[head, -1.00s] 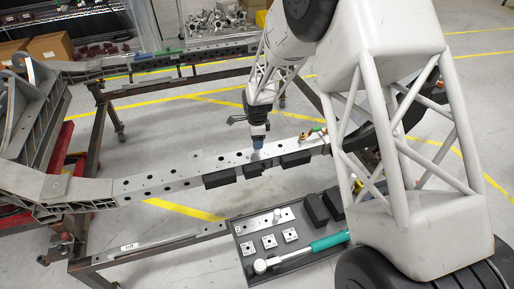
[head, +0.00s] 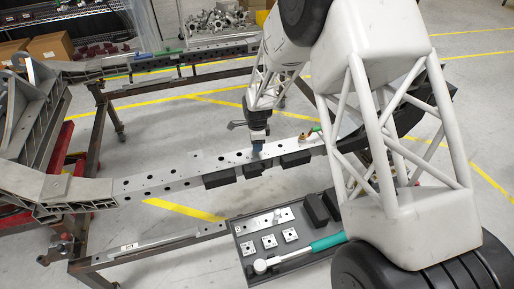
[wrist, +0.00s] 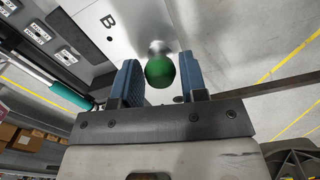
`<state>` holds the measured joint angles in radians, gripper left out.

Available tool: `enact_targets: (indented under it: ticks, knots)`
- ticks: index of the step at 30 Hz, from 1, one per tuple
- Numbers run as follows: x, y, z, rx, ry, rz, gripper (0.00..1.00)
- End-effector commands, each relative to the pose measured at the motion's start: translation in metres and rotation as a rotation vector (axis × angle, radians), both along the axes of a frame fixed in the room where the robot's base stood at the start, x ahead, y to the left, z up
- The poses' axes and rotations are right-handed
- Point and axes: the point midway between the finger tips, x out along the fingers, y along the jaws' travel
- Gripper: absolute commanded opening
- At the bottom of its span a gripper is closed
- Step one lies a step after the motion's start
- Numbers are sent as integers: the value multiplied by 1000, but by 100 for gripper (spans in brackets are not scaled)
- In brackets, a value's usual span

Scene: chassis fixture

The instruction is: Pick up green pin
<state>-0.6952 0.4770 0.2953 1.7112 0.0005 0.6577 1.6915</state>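The green pin (wrist: 160,72) shows in the wrist view as a round green head on a pale metal stem, near the beam surface. My gripper (wrist: 159,82) has its two blue fingers on either side of the green head. The fingers are apart, with a small gap showing on the left and the right of the head. In the head view my gripper (head: 257,147) points down at the middle of the drilled metal beam (head: 165,183). The pin cannot be made out there.
A grey tray (head: 240,237) below the beam holds square plates, black blocks and a teal-handled tool (head: 328,243). A small brass and green part (head: 305,136) stands on the beam right of my gripper. Black blocks (head: 220,178) line the beam's front side.

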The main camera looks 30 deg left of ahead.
Motion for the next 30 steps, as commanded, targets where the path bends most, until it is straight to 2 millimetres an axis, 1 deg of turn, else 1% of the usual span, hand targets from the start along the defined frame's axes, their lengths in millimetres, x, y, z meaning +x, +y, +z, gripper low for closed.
enact_targets:
  ticks: [1, 6, 8, 15, 20, 26, 30]
  knots:
    - [0, 0, 0, 0, 0, 0, 32]
    - [0, 0, 0, 0, 0, 0, 6]
    - [0, 0, 0, 0, 0, 0, 0]
    - [0, 0, 1, 0, 0, 0, 0]
    - [0, 0, 8, 1, -1, 0, 0]
    - [0, 0, 29, 2, -3, 0, 0]
    - [1, 0, 51, 2, -3, 0, 0]
